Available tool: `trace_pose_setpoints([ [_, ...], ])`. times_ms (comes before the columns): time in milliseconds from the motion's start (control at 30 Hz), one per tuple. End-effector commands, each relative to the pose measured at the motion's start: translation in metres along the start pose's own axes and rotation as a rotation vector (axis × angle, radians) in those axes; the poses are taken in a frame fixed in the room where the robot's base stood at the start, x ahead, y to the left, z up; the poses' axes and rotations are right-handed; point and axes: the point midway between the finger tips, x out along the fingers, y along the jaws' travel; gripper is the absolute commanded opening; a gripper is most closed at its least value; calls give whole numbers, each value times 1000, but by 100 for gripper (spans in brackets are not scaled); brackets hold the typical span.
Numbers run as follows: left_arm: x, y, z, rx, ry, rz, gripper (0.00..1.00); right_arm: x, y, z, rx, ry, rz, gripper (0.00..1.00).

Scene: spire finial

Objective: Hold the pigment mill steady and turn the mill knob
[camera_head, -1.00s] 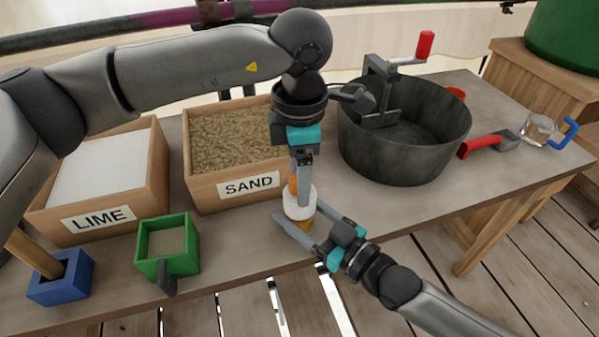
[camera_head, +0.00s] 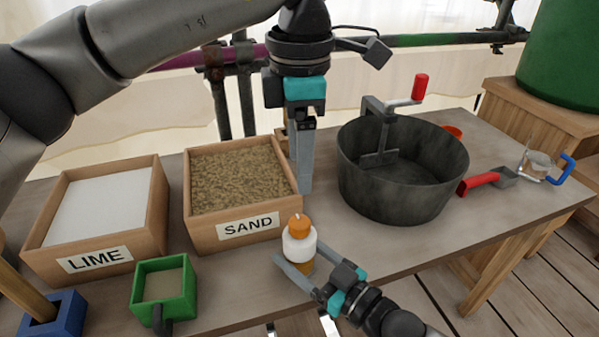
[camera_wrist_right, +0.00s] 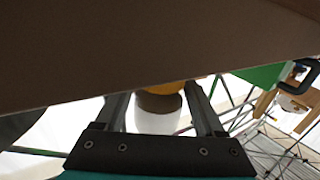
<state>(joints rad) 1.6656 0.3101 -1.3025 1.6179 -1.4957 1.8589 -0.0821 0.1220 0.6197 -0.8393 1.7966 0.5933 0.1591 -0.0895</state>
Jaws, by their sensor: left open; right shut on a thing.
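The pigment mill (camera_head: 299,246) stands upright near the table's front edge, white in the middle with an orange-brown base. Its orange mill knob (camera_head: 299,226) sits on top, in plain view. My right gripper (camera_head: 298,268) is shut on the lower part of the mill from the front right. The right wrist view shows the mill's white body (camera_wrist_right: 157,122) between the two fingers. My left gripper (camera_head: 304,188) points down, empty and open, above and behind the knob and apart from it. Its fingers are seen nearly edge-on.
The sand box (camera_head: 252,226) stands just left of the mill, with the lime box (camera_head: 110,258) farther left. A green box (camera_head: 165,285) is at the front left. A dark pot (camera_head: 390,190) with a red-handled crank (camera_head: 420,88) stands behind right. A red-handled scoop (camera_head: 482,183) lies beyond it.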

Motion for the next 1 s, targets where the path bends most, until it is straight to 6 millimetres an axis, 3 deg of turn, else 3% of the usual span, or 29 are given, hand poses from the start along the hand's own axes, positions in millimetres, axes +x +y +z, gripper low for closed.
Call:
trace_pose_setpoints([
  [333,-1,0,0,0,0,0,74,0,0,0,0,-1,0,8],
  [367,-1,0,0,0,0,0,74,0,0,0,0,-1,0,72],
  [600,-1,0,0,0,0,0,74,0,0,0,0,0,0,99],
  [867,-1,0,0,0,0,0,74,-1,0,0,0,0,0,100],
  [1000,-1,0,0,0,0,0,74,-11,0,1,0,-1,1,100],
])
